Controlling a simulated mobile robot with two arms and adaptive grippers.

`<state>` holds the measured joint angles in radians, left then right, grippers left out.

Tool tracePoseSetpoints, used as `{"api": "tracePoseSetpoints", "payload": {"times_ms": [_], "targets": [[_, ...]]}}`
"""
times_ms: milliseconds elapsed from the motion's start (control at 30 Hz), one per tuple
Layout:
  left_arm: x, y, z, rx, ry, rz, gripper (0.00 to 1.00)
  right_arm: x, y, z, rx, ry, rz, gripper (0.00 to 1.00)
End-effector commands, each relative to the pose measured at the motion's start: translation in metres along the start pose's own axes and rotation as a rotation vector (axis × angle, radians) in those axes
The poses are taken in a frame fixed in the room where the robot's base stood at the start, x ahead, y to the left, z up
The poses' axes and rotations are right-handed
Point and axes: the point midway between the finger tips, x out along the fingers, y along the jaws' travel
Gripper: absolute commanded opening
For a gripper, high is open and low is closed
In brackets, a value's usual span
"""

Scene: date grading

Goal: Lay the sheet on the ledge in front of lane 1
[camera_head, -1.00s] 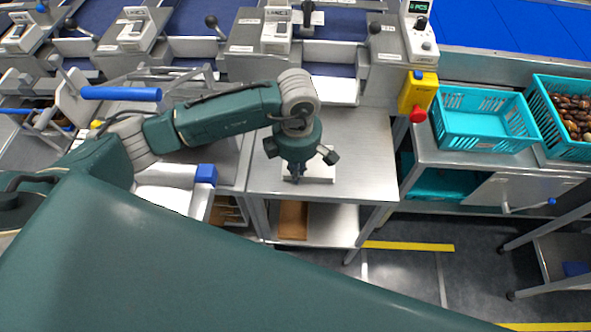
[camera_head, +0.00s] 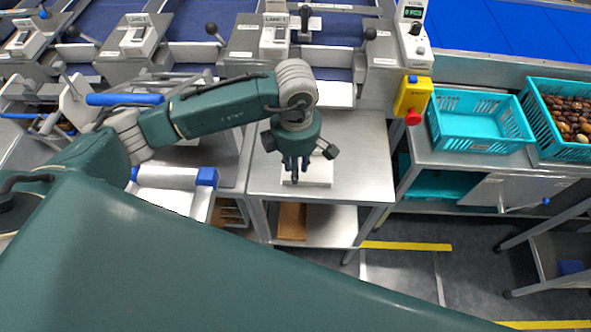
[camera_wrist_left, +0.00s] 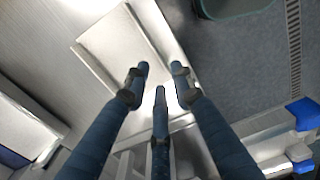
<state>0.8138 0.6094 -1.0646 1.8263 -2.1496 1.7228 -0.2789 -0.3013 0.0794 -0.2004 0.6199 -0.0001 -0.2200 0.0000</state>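White sheet material (camera_head: 321,173), a flat square pad or stack, lies on the steel side table (camera_head: 357,140); I cannot tell how many layers it has. My left gripper (camera_head: 295,174) points down over it and covers its left part. In the left wrist view its three fingertips (camera_wrist_left: 159,74) are spread with nothing between them, over the pale sheet (camera_wrist_left: 115,42). Whether they touch it is unclear. A pale ledge (camera_head: 335,94) runs below the lane openings behind the table; the lane label (camera_head: 275,18) is small. My right gripper is out of view.
A yellow box with a red button (camera_head: 413,97) stands at the table's back right corner. Teal crates (camera_head: 480,120) stand to the right, one holding dates (camera_head: 571,117). A roll with blue ends (camera_head: 168,177) is left of the table. The table's right side is bare.

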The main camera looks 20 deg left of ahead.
Motion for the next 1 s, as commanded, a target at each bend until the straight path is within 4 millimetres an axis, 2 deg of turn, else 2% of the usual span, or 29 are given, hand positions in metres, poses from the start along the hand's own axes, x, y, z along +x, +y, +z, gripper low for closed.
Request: {"api": "tracePoseSetpoints", "payload": {"times_ms": [33,100,300,400,1000], "targets": [[-0.020,0.001,0.000,0.000,-0.001,0.004,0.24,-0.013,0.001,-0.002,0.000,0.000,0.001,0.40],[-0.035,0.001,0.000,0.001,0.000,0.003,0.24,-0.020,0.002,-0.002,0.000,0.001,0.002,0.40],[-0.068,0.001,0.000,-0.001,0.001,0.001,0.24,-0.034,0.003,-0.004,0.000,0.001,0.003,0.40],[-0.077,0.000,0.000,0.000,0.001,0.001,0.24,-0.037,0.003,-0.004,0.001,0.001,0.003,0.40],[-0.081,0.000,0.000,0.000,0.000,0.000,0.24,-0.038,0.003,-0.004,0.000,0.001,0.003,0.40]]}}
